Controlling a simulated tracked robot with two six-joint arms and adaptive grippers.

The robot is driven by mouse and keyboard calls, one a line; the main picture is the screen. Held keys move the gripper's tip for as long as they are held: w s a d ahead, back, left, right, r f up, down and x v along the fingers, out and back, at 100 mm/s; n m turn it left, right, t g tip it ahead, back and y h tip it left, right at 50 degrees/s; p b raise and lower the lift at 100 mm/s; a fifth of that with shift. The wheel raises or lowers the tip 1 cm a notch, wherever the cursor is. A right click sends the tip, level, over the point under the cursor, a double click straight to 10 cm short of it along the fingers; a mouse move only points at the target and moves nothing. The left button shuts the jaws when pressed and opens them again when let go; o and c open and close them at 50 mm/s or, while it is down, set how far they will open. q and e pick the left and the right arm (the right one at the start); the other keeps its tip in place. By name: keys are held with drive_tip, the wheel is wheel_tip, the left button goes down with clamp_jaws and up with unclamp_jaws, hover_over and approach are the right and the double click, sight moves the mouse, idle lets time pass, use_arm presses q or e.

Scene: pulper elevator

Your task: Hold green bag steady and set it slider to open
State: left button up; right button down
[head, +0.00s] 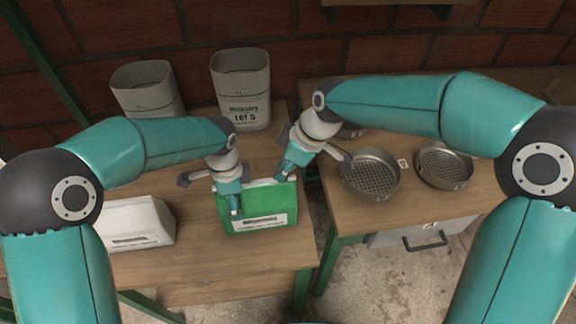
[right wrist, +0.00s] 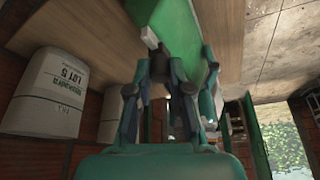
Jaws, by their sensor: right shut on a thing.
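The green bag (head: 262,207) stands on the left table, with a white label on its front and a pale strip along its top edge. My left gripper (head: 235,208) is at the bag's left end, with a finger against its front; I cannot tell how far it is closed. My right gripper (head: 283,174) is at the right end of the top edge, shut on the slider. In the right wrist view, a small white piece that looks like the slider (right wrist: 150,37) shows at the fingertips, beside the green bag (right wrist: 172,25). The fingers hide most of the slider.
A white bag (head: 138,222) lies left of the green bag. Two grey bags (head: 145,90) (head: 241,88) stand at the back. Round sieves (head: 372,172) (head: 443,165) sit on the right table (head: 350,218).

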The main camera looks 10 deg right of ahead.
sight(266, 180)
drive_tip(key=a, duration=0.4)
drive_tip(key=shift+a, duration=0.2)
drive_tip(key=c, duration=1)
unclamp_jaws()
drive_tip(key=shift+c, duration=0.2)
drive_tip(key=shift+d, duration=0.1)
drive_tip(key=v, duration=1.2)
drive_tip(key=shift+c, duration=0.3)
